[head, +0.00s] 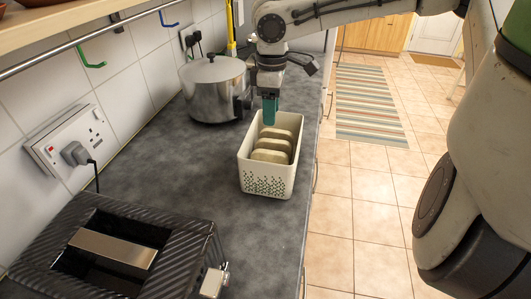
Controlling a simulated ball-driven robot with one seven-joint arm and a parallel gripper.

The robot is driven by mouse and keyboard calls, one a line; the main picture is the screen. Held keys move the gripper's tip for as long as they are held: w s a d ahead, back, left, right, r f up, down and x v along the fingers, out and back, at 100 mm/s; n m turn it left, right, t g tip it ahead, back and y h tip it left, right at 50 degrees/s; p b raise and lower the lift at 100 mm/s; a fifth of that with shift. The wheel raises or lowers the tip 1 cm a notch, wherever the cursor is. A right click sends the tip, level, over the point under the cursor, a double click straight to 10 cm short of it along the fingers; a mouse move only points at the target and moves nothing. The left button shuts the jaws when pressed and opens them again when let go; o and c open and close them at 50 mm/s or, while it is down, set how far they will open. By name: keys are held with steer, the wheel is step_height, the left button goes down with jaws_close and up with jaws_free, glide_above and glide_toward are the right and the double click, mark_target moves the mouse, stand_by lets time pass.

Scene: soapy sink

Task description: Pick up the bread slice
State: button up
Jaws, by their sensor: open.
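Several bread slices (270,156) stand in a row inside a white basket (266,185) with a green leaf-like pattern, on the dark grey worktop. My gripper (269,118) points down over the far end of the basket, with its teal fingers close to the farthest slice. The fingers overlap in this view, so the gap between them is hidden. I see nothing held between them. I cannot tell whether the fingertips touch the bread or the basket rim.
A steel pot (213,88) with a lid stands just left of my gripper. A black toaster (120,250) is at the front left. A wall socket (75,145) with a plug is on the left. The worktop (185,170) between toaster and basket is clear.

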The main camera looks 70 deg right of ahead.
mark_target(272, 140)
step_height(272, 140, down, 3)
steer(key=shift+f, duration=0.2)
steer(key=shift+s+a+f, duration=0.15)
steer(key=shift+f, duration=1.25)
steer(key=shift+s+a+f, duration=0.1)
steer(key=shift+f, duration=1.25)
jaws_close()
